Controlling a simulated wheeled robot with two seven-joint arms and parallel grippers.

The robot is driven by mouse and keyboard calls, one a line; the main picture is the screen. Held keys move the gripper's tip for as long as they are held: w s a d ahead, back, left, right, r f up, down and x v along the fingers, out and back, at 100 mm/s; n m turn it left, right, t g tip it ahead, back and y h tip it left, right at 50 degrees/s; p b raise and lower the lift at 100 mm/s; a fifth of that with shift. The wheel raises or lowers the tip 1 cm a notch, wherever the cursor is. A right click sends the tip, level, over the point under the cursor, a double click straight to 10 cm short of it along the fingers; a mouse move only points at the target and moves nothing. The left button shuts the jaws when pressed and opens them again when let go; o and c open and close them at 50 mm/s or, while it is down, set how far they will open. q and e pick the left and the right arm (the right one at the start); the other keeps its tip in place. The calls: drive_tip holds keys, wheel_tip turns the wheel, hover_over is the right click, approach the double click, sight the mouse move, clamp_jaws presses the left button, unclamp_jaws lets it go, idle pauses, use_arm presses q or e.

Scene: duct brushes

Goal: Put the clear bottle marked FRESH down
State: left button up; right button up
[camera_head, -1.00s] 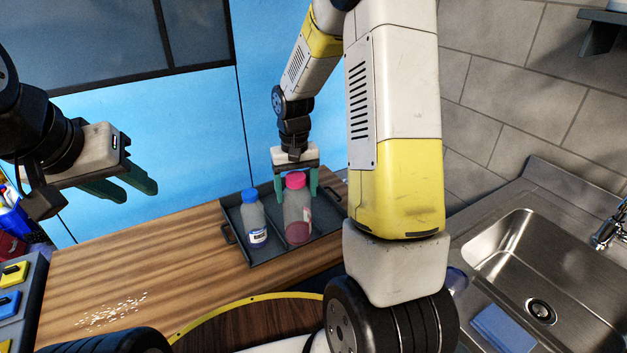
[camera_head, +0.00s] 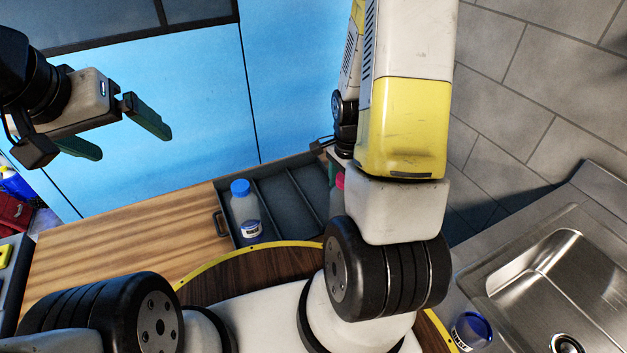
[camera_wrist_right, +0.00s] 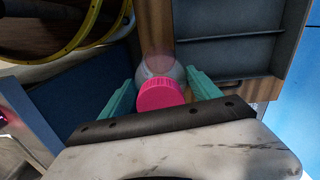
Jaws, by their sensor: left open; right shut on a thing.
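The clear bottle with the pink cap (camera_wrist_right: 160,95) is in my right gripper (camera_wrist_right: 160,78), whose two green fingers close on either side of it. Its marking cannot be read. My left gripper (camera_head: 130,144) is open and empty, at the upper left.
The divided tray (camera_head: 282,205) holds a clear bottle with a blue cap (camera_head: 243,208) in its left compartment; its other visible compartments look empty. Wooden counter (camera_head: 130,240) lies clear to the left. A sink (camera_head: 560,285) and a blue-and-clear container (camera_head: 471,331) are at right.

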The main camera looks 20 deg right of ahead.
drive_tip(key=w+f, duration=0.2)
drive_tip(key=w, duration=0.5)
drive_tip(key=w+d+f+m, duration=0.1)
drive_tip(key=w+f, duration=0.2)
drive_tip(key=w, duration=0.5)
drive_tip(key=shift+d+f, duration=0.2)
drive_tip(key=shift+f, duration=0.15)
drive_tip(key=o, duration=2)
